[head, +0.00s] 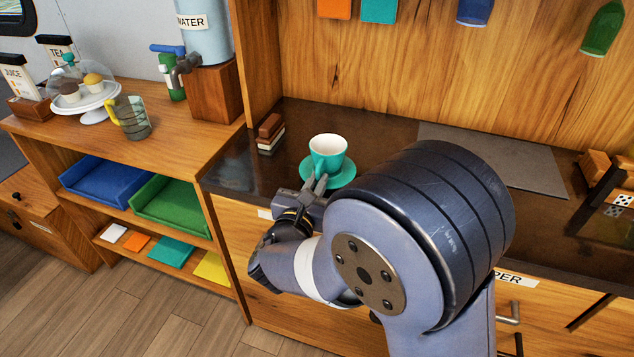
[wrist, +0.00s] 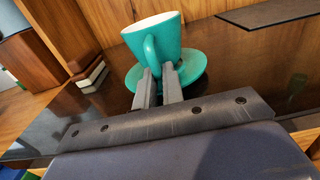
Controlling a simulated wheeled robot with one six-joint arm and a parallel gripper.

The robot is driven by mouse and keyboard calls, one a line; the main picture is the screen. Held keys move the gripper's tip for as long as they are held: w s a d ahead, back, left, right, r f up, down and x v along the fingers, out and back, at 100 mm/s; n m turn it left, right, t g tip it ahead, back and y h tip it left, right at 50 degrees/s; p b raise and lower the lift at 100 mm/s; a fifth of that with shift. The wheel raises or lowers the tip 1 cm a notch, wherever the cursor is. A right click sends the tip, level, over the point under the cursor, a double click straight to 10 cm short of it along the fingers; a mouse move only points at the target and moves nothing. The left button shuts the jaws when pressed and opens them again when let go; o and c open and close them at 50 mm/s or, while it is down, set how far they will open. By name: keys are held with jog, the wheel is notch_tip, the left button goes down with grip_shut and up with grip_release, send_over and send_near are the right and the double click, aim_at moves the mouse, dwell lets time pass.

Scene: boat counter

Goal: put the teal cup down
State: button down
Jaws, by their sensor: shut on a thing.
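The teal cup (head: 327,152) is upright at the teal saucer (head: 343,178) on the dark counter, white inside. It also shows in the wrist view (wrist: 166,45), with its handle toward me. My gripper (head: 317,184) reaches in from the front, and its two fingers (wrist: 158,80) are shut on the cup's handle. The saucer (wrist: 192,66) shows around and behind the cup's lower part. The fingers hide part of the cup's base, so I cannot tell whether it touches the saucer.
A small brown and white stack (head: 270,133) stands left of the cup. A grey mat (head: 493,158) lies to the right on the counter. The left counter holds a glass jug (head: 130,118), a domed cake stand (head: 85,98) and a water dispenser (head: 205,35). Dark counter between saucer and stack is clear.

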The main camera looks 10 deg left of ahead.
jog(key=shift+f+b, duration=0.25)
jog(key=shift+b, duration=0.2)
jog(key=c, duration=1.5)
grip_release()
jog(key=shift+r+p, duration=0.15)
jog(key=shift+p, duration=0.15)
jog(key=shift+r, duration=0.2)
jog(key=s, duration=0.4)
jog(key=s+b, duration=0.1)
jog(key=s, duration=0.3)
jog(key=s+a+b, duration=0.1)
jog(key=s, duration=0.3)
jog(key=shift+f, duration=0.15)
